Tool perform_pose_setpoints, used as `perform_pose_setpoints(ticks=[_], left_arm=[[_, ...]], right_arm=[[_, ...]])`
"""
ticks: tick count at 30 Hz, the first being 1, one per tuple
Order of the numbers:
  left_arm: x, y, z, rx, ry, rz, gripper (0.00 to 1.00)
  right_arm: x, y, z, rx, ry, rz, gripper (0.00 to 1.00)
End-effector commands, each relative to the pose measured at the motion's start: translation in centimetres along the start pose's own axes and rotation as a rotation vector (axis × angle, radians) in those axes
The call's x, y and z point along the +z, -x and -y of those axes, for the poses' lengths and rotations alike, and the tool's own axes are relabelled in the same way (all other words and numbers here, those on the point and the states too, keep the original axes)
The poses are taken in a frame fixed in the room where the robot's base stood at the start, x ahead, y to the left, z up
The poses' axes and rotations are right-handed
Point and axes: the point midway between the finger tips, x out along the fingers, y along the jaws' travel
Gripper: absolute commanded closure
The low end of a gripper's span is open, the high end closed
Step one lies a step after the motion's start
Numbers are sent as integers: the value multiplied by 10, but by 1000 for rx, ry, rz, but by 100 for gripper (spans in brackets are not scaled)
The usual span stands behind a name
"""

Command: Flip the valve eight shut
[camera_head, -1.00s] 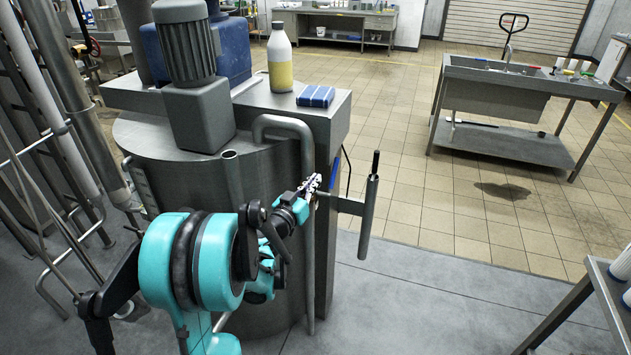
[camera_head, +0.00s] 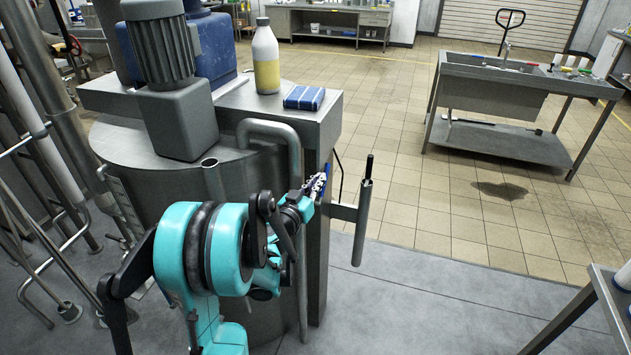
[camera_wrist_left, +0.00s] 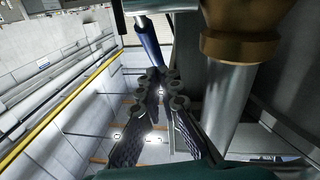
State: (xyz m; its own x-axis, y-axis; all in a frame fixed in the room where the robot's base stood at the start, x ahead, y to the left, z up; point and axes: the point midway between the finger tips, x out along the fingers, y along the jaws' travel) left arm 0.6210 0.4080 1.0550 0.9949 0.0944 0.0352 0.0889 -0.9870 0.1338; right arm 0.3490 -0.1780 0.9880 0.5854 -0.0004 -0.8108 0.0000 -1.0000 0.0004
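The blue valve handle (camera_wrist_left: 150,42) shows in the left wrist view just beyond my left fingertips (camera_wrist_left: 161,78). Its near end meets or passes between the tips; I cannot tell if they touch it. In the head view my left gripper (camera_head: 317,186) is at the right side of the jacketed mixer (camera_head: 265,190), and a bit of blue shows at its tips. The fingers look close together at the tips, but their exact gap is unclear. The valve's body is mostly hidden. No number is readable. My right gripper is not in view.
A vertical steel cylinder (camera_head: 362,222) on a side bracket stands close to the right of the gripper. A bent pipe (camera_head: 298,235) runs down the mixer beside it.

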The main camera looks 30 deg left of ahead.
Motion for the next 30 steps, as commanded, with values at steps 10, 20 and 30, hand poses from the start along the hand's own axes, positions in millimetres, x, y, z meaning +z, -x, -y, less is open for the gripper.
perform_pose_setpoints(ticks=[10, 20, 30], left_arm=[[-2, -10, 1, -22, 20, 148, 100], [11, -25, 6, -52, 53, 359, 100], [22, -34, 9, -52, 53, 355, 100]], right_arm=[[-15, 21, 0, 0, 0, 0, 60], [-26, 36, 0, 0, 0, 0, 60], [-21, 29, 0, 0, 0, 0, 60]])
